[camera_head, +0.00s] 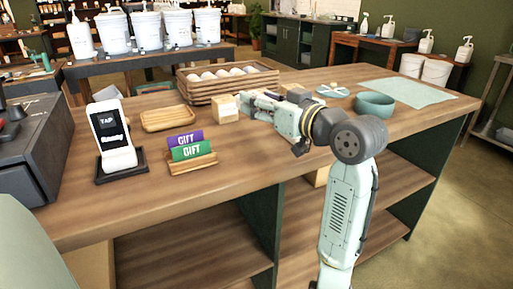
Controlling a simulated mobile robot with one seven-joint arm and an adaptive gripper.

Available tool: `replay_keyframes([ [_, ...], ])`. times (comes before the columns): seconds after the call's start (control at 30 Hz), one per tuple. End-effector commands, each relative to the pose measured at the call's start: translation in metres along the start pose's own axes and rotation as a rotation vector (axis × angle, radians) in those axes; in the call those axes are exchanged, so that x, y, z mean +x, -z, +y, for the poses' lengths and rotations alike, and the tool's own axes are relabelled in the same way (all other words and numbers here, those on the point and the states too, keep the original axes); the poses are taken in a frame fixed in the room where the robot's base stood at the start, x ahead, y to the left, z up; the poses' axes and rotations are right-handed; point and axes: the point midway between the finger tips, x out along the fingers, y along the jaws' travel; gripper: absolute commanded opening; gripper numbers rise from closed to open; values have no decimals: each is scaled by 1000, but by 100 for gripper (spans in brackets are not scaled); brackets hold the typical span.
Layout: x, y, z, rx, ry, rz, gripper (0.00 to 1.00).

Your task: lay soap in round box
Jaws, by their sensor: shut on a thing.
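A small tan block with a pale label (226,109), which looks like the soap, is at the left end of my arm. My gripper (243,104) points left and is shut on this block, low over the counter. I cannot tell whether the block still touches the wood. The round box (375,106), a teal open-topped tub, stands on the counter right of my arm, apart from the gripper. Its inside is mostly hidden.
The wooden counter (258,152) also holds a slatted crate (228,88) of pale round items, a wooden tray (167,118), gift cards (187,145) in a stand and a payment terminal (112,137). A pale mat (420,92) lies beyond the round box. Another tan block (291,87) is partly behind my arm.

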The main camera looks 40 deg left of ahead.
Motion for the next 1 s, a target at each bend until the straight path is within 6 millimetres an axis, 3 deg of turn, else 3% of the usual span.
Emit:
replay_keyframes([
  [0.13,1,-8,0,2,0,0,14],
  [0.3,2,-40,0,5,0,-2,14],
  [0.7,4,-88,0,3,0,-1,14],
  [1.0,5,-96,0,-2,-1,2,14],
])
